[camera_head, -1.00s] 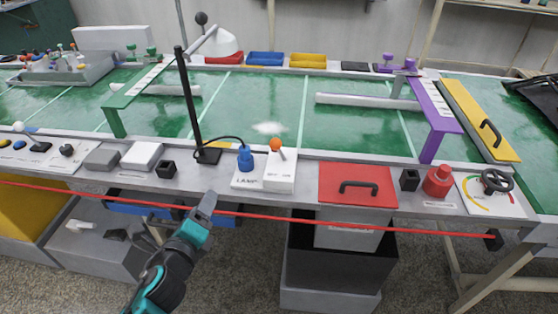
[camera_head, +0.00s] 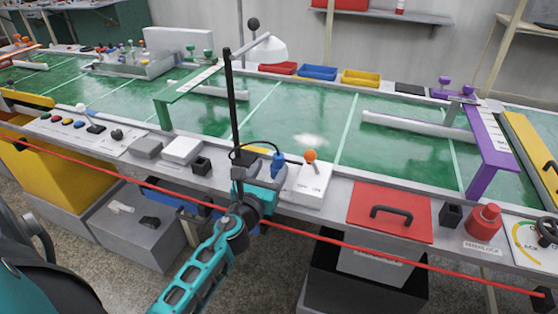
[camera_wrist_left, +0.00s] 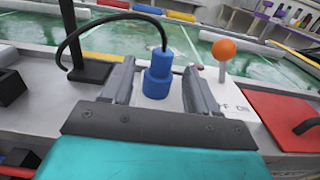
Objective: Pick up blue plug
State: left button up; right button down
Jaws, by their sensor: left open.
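The blue plug (camera_wrist_left: 158,76) stands upright in the left wrist view, with a black cable coming from its top. It also shows in the head view (camera_head: 278,164), partly hidden by my left arm. My left gripper (camera_wrist_left: 160,82) is open, with one finger on each side of the plug. I cannot tell whether the fingers touch it. The cable runs to the base of the black lamp post (camera_head: 232,105). My right gripper is not in view.
A switch with an orange knob (camera_head: 310,156) stands just right of the plug. A red lid with a black handle (camera_head: 389,211) lies further right. A red rope (camera_head: 340,243) crosses in front of the table edge. Black and grey blocks sit to the left.

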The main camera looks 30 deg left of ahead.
aim_at(276, 163)
pick_arm(q)
jog(key=shift+d+f+x, duration=0.1)
jog(key=shift+x, duration=1.35)
jog(key=shift+d+f+x, duration=0.1)
jog(key=shift+f+x, duration=0.05)
jog(key=shift+x, duration=1.3)
jog(key=c, duration=1)
